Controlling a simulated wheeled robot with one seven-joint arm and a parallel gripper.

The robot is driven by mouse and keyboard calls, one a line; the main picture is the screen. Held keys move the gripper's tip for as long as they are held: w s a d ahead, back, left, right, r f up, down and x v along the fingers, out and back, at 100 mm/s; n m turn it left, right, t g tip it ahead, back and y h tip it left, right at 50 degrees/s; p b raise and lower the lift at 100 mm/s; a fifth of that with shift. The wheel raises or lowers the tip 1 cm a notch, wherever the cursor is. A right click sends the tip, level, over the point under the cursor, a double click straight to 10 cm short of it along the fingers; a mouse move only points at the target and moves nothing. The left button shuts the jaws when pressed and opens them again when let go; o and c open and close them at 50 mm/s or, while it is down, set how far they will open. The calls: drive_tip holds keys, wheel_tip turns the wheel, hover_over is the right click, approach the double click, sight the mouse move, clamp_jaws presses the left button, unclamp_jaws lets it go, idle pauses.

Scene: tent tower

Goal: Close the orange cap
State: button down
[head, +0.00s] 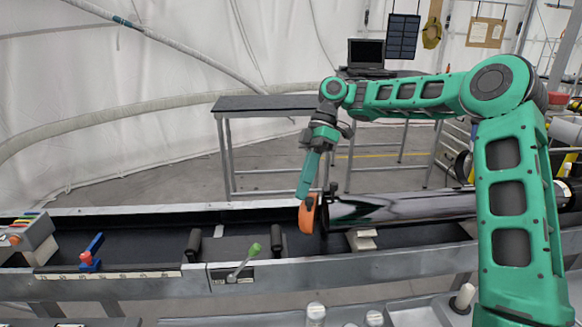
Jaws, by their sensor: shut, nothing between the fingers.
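The orange cap (307,214) is at the left end of a long glossy black tube (400,207) that lies in the metal trough. The cap looks upright, close against the tube's open end; whether it is fully seated I cannot tell. My gripper (303,193) comes down from above with its fingers shut and empty. Its tips are at the cap's upper edge, touching or very near it.
The metal trough (370,268) runs across the view, with black rollers (194,243), a green-knobbed lever (245,262) and a blue-and-red clamp (91,252) to the left. A dark-topped table (265,103) and a laptop (366,55) stand behind. The trough's left part has free room.

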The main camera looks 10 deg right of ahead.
drive_tip(key=shift+s+d, duration=0.65)
drive_tip(key=shift+d, duration=0.2)
idle(0.3)
